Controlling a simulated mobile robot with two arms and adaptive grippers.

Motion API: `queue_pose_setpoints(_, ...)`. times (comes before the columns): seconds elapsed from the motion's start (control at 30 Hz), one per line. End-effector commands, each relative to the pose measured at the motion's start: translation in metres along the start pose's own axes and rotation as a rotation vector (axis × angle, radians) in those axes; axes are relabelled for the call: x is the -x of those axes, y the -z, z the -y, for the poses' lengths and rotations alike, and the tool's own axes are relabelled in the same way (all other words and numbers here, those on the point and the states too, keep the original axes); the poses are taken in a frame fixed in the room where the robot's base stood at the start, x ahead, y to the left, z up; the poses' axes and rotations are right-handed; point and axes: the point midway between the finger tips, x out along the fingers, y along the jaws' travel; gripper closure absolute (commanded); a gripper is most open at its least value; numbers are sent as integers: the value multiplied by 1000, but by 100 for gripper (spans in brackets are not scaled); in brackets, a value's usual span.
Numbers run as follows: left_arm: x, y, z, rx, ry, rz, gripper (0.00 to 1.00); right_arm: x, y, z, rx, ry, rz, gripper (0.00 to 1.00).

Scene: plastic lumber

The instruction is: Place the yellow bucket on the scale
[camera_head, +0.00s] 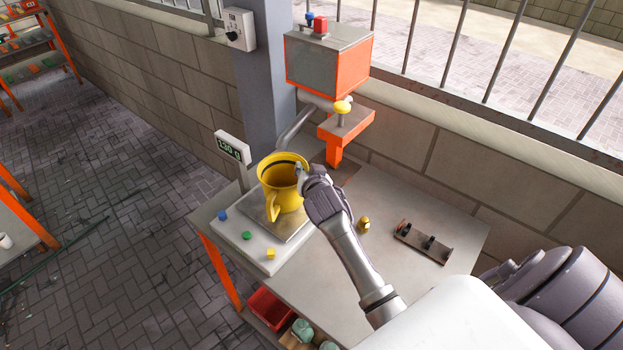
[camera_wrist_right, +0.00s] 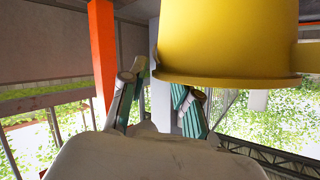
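The yellow bucket (camera_head: 280,190) stands upright on the metal plate of the scale (camera_head: 252,228), with its handle toward the front left. The scale's display (camera_head: 232,147) is lit and seems to read 130 g. My right gripper (camera_head: 303,174) is at the right side of the bucket's rim. In the right wrist view the bucket (camera_wrist_right: 230,40) fills the upper right. The fingers of my right gripper (camera_wrist_right: 157,85) are spread apart there, one left of the bucket and one partly hidden behind its rim. My left gripper is not in view.
Blue, green and yellow buttons (camera_head: 247,235) line the scale's front. A small yellow weight (camera_head: 363,225) and a dark rack (camera_head: 424,243) are to the right. A red bin (camera_head: 270,308) sits below.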

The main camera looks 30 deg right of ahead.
Motion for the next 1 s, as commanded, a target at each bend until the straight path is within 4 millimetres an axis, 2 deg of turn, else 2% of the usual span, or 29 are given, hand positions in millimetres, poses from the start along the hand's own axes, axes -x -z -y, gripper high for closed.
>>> queue_pose_setpoints(0.3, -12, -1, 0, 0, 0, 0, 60, 60, -2, 0, -3, 1, -1, 69)
queue_pose_setpoints(0.5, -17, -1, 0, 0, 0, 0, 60, 91, -1, 0, -3, 1, -1, 69)
queue_pose_setpoints(0.7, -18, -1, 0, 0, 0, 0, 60, 105, 0, 0, -1, 0, 0, 69)
queue_pose_setpoints(1.0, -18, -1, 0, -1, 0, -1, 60, 106, 0, 0, -1, -1, 0, 69)
